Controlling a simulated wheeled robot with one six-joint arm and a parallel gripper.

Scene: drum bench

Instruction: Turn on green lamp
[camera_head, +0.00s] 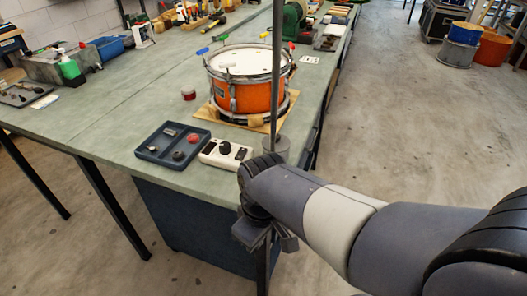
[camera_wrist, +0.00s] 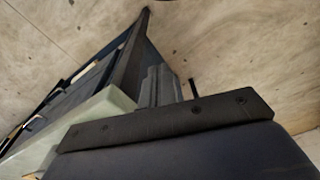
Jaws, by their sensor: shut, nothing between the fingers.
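No green lamp can be made out for certain in either view. A thin grey pole (camera_head: 277,70) rises from a round grey base (camera_head: 275,146) near the bench's front right corner; its top is out of the picture. A white box (camera_head: 226,154) with a black knob and smaller dark parts lies just left of that base. My gripper (camera_head: 268,236) is shut and empty. It hangs beside the bench's front corner, lower than the bench top in the head view. The wrist view shows its fingers (camera_wrist: 160,84) close together, over the bench edge and floor.
The bench (camera_head: 110,125) carries an orange drum (camera_head: 252,95) on a wooden board, a dark tray (camera_head: 172,146) with small parts, and a red jar (camera_head: 188,93). A green machine (camera_head: 294,18) stands at the back.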

